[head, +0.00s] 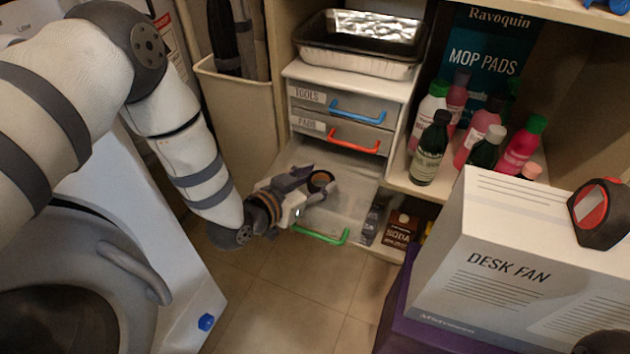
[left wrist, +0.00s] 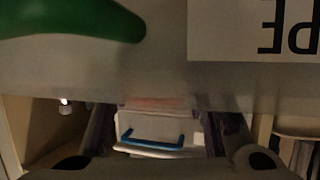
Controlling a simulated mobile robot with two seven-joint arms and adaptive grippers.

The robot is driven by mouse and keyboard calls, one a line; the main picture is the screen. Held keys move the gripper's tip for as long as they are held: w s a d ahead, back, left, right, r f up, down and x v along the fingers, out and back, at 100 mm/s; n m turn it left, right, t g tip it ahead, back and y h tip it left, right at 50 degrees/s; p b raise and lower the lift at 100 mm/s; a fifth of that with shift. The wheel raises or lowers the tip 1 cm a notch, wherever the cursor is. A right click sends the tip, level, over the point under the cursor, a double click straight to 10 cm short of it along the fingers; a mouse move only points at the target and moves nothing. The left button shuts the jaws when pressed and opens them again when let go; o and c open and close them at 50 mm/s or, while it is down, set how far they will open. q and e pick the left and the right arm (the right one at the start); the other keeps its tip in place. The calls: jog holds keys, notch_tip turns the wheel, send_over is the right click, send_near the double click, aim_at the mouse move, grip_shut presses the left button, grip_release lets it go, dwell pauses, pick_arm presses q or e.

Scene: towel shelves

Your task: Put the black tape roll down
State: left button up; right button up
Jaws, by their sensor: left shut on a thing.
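The black tape roll (head: 321,181) is a small dark ring with a brown inside. My left gripper (head: 312,184) is shut on it and holds it over the pulled-out bottom drawer (head: 345,213) in the head view. The drawer is pale and has a green handle (head: 320,236). In the left wrist view the green handle (left wrist: 75,18) and a label ending in "PE" (left wrist: 290,28), upside down, show large and near. The gripper's dark fingers show at the bottom of that view; I cannot make out the roll there. My right gripper is not clearly visible.
Closed drawers with a blue handle (head: 357,112) and a red handle (head: 352,142) sit above, with a foil tray (head: 360,42) on top. Bottles (head: 431,150) stand on the right shelf. A desk fan box (head: 510,265) bears a tape measure (head: 598,212). A washer (head: 95,260) stands left.

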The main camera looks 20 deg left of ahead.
pick_arm(q)
jog(key=shift+f, duration=0.5)
jog(key=o, duration=1)
jog(key=shift+s+f, duration=0.1)
jog(key=shift+r, duration=0.2)
jog(key=p+v, duration=0.1)
jog(key=v, duration=0.2)
jog(key=p+v, duration=0.2)
jog(key=v, duration=0.2)
jog(key=shift+s+r, duration=0.15)
jog(key=shift+r, duration=0.4)
